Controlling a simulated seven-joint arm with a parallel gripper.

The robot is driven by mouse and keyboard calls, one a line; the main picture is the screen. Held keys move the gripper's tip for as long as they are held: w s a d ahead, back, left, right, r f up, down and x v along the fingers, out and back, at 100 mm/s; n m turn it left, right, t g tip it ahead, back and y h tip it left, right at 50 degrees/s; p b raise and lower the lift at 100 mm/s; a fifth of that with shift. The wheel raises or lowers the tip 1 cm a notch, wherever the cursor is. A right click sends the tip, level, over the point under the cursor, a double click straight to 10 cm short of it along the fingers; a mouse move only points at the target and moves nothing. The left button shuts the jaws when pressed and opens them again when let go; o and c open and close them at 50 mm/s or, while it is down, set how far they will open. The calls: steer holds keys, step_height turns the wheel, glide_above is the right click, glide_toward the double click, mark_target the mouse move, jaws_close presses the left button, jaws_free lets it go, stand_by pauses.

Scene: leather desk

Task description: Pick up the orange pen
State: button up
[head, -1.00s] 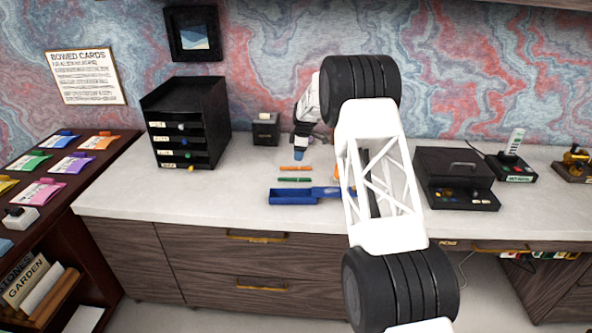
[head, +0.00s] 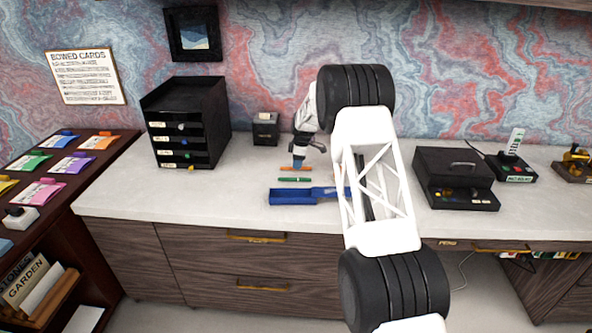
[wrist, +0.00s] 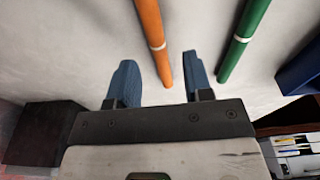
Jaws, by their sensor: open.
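The orange pen (head: 296,169) lies on the pale desktop, behind the green pen. In the wrist view the orange pen (wrist: 152,38) reaches in between my gripper's two blue fingertips (wrist: 158,78), closer to the right one. My gripper (head: 297,163) is open and empty, pointing down at the orange pen. The head view does not show clearly how high the fingers are above the desktop.
A green pen (head: 295,180) lies parallel in front, and shows right of the fingers in the wrist view (wrist: 243,40). A blue tray (head: 292,197) is nearer the desk's front edge. A small dark box (head: 266,130) stands behind. A black drawer unit (head: 186,125) is at left.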

steer(key=shift+a+f, duration=0.15)
steer(key=shift+f, duration=0.8)
jaws_close()
